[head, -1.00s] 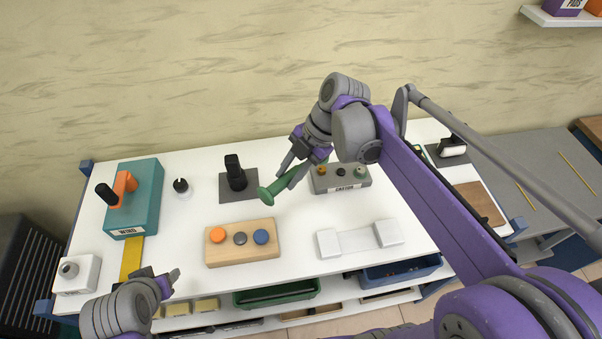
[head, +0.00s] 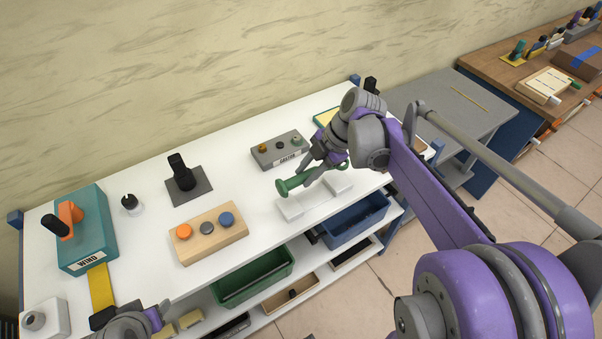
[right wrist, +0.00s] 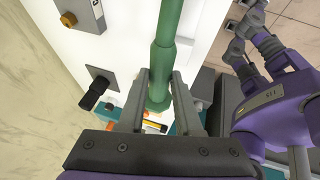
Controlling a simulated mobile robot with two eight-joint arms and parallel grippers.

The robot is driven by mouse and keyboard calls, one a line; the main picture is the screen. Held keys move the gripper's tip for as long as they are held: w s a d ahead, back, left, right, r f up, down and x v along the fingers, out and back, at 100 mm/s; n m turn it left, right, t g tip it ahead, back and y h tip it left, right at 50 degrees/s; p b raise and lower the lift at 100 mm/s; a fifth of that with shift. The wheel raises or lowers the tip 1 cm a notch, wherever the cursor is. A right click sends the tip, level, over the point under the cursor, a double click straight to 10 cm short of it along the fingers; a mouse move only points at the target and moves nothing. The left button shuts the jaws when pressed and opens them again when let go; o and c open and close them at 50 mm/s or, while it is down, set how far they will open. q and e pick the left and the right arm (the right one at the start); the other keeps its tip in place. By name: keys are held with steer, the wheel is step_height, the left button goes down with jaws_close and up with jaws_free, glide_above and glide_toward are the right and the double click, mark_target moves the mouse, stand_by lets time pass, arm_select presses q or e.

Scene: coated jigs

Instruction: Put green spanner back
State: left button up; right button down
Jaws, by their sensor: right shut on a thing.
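The green spanner (head: 295,184) is a long rod with a wide round end. My right gripper (head: 314,168) is shut on it and holds it above the table, near the white two-block rest (head: 313,200). In the right wrist view the green shaft (right wrist: 168,38) runs between the two fingers of my right gripper (right wrist: 163,88). In the head view the far part of the spanner is partly hidden behind my right gripper. My left gripper (head: 160,316) is at the bottom left, only partly in view, and its jaws are unclear.
A wooden block with coloured buttons (head: 207,236) and a grey block with knobs (head: 277,149) stand nearby. A black handle on a grey plate (head: 187,187) and a teal box (head: 88,232) stand left. Green (head: 250,284) and blue (head: 355,222) bins sit below the front edge.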

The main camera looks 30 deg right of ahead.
arm_select(q)
steer(key=shift+w, duration=0.15)
arm_select(e)
steer(key=shift+w, duration=0.2)
steer(key=shift+s+f+b, duration=0.15)
steer(key=shift+f+b, duration=1)
steer(key=shift+f, duration=1.4)
arm_select(q)
steer(key=f, duration=0.1)
steer(key=s+f, duration=0.1)
steer(key=f, duration=0.1)
steer(key=shift+s+f, duration=0.3)
steer(key=shift+s, duration=0.1)
steer(key=shift+w+r, duration=0.1)
arm_select(e)
steer(key=shift+f, duration=0.1)
steer(key=shift+f+b, duration=0.55)
steer(key=shift+f, duration=0.35)
arm_select(q)
steer(key=shift+s+f, duration=0.3)
steer(key=shift+f, duration=0.4)
arm_select(e)
steer(key=shift+c, duration=0.2)
jaws_free()
